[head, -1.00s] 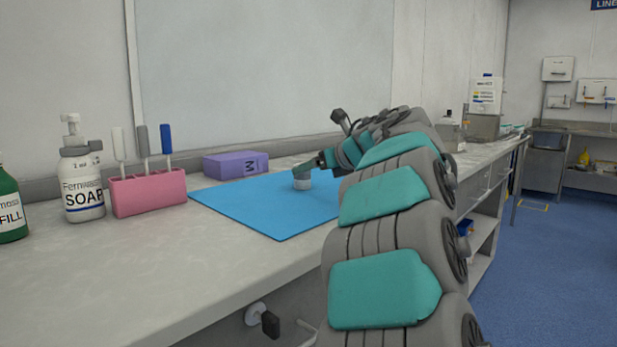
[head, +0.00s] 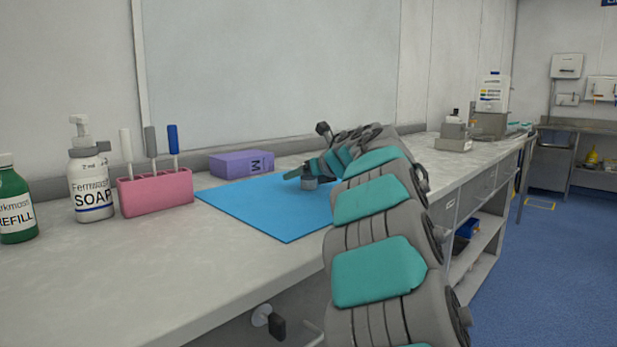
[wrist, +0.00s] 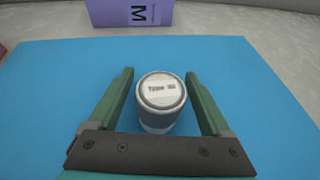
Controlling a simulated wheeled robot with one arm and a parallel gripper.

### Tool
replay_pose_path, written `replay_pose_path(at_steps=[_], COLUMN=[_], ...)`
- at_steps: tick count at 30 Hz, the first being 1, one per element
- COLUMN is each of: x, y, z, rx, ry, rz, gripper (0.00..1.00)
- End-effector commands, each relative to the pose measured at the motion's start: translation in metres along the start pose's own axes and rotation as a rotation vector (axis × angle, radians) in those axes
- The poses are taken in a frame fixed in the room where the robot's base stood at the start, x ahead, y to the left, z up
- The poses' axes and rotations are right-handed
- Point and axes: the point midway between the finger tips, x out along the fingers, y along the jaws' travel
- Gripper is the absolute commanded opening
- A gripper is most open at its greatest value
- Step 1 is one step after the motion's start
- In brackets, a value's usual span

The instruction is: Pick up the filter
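The filter is a small grey-white cylinder (wrist: 161,100) with a pale lid printed with a short label. It stands upright on the blue mat (wrist: 50,95). My gripper (wrist: 160,82) is open, with one green finger on each side of the filter. A strip of blue shows between each finger and the filter, so neither finger touches it in the wrist view. In the head view the filter (head: 309,184) stands on the mat (head: 265,215) just under my gripper (head: 296,174), which partly covers it.
A purple box marked M (head: 242,164) lies behind the mat. A pink rack (head: 155,193) with upright handles, a soap bottle (head: 91,185) and a green refill bottle (head: 14,205) stand to the left. The front of the counter is clear.

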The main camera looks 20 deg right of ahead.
Motion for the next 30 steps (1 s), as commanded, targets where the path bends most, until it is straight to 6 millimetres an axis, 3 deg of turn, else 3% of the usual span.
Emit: replay_pose_path(at_steps=[2,21,30], x=[-0.0001,-0.0002,-0.0006], y=[-0.0001,-0.0001,-0.0002], z=[-0.0001,-0.0003,0.0007], rx=[0.000,0.001,0.000], ry=[0.000,0.000,0.000], rz=[0.000,0.000,0.000], gripper=[0.72,0.00,0.00])
